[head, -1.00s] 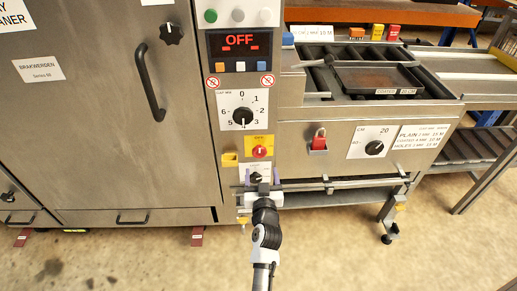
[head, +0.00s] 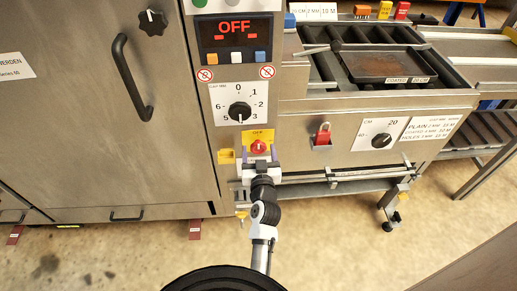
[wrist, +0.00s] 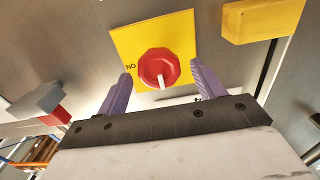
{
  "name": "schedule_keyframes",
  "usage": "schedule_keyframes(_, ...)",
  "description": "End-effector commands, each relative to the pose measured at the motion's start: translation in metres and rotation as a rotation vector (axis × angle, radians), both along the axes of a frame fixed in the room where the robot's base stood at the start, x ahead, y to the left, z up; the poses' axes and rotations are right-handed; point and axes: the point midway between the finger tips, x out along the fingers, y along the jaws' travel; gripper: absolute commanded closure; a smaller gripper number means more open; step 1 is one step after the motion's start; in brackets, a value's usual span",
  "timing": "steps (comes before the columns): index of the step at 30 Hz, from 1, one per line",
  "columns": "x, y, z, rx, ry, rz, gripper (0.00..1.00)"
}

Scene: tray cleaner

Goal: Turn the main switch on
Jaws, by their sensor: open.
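The main switch is a red knob (head: 258,147) on a yellow plate (head: 262,134) marked OFF at its top, on the machine's front panel. In the wrist view the red knob (wrist: 158,66) appears upside down, its white mark pointing down in the picture, toward the OFF side. An ON label shows left of it. My gripper (head: 260,158) is open at the knob; in the wrist view its purple fingers (wrist: 161,74) stand on either side with gaps. Contact cannot be told. The display (head: 235,30) reads OFF.
A black dial (head: 239,112) sits above the switch. A yellow block (head: 226,156) juts out beside it to the left. A red padlock-like part (head: 323,134) is to the right, and a horizontal rail (head: 345,174) runs lower right. The large door handle (head: 133,78) is at left.

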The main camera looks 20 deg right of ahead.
Motion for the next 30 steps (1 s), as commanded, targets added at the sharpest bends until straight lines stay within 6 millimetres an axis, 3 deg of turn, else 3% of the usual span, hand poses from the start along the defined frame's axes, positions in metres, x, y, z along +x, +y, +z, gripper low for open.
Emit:
schedule_keyframes(6, -0.0001, -0.0001, 0.0001, 0.0, 0.0, 0.0, 0.33)
schedule_keyframes(16, 0.0001, -0.0001, 0.0002, 0.0, -0.001, 0.0, 0.76)
schedule_keyframes(30, 0.0, -0.0008, 0.0007, 0.121, -0.036, 0.0, 0.76)
